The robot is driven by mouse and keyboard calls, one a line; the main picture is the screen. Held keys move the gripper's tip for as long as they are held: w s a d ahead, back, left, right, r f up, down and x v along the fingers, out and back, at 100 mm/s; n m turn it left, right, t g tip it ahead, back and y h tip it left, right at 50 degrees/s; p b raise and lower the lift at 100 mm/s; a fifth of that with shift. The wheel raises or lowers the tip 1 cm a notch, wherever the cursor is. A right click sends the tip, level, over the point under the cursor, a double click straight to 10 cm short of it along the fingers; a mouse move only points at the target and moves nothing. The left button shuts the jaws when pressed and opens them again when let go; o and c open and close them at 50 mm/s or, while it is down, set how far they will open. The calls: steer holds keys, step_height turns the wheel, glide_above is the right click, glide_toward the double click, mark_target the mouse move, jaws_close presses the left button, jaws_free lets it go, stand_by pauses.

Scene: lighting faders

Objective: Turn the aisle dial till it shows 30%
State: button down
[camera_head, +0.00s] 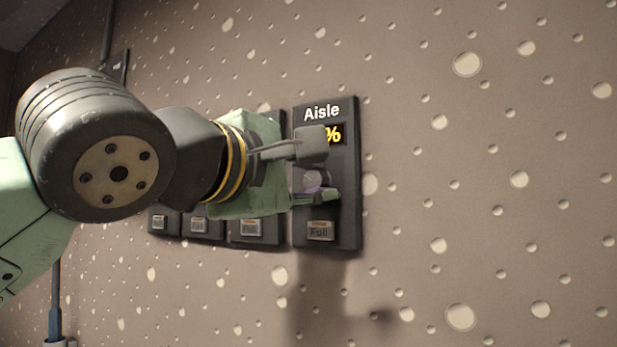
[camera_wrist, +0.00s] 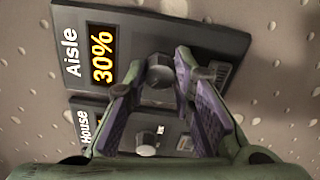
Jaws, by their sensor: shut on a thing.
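The dark Aisle panel (camera_head: 347,220) is mounted on the wall, and it fills the upper part of the wrist view (camera_wrist: 213,43). Its amber display (camera_wrist: 102,57) reads 30% in the wrist view; in the head view my gripper covers the digits. The round Aisle dial (camera_wrist: 159,76) sits beside the display, between my fingertips, and partly shows in the head view (camera_head: 314,181). My gripper (camera_head: 319,170) is shut on the dial, one finger on either side.
The House panel (camera_wrist: 90,103) with its own knob (camera_wrist: 147,140) is next to the Aisle panel. A Full button (camera_head: 320,231) is below the Aisle dial. More panels stand to the left, partly behind my arm. The wall to the right is clear.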

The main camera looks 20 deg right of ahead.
stand_by(0.4)
steer(key=c, duration=1.4)
jaws_free()
steer(key=shift+o, duration=0.2)
steer(key=shift+s, duration=0.1)
steer(key=v, duration=1.2)
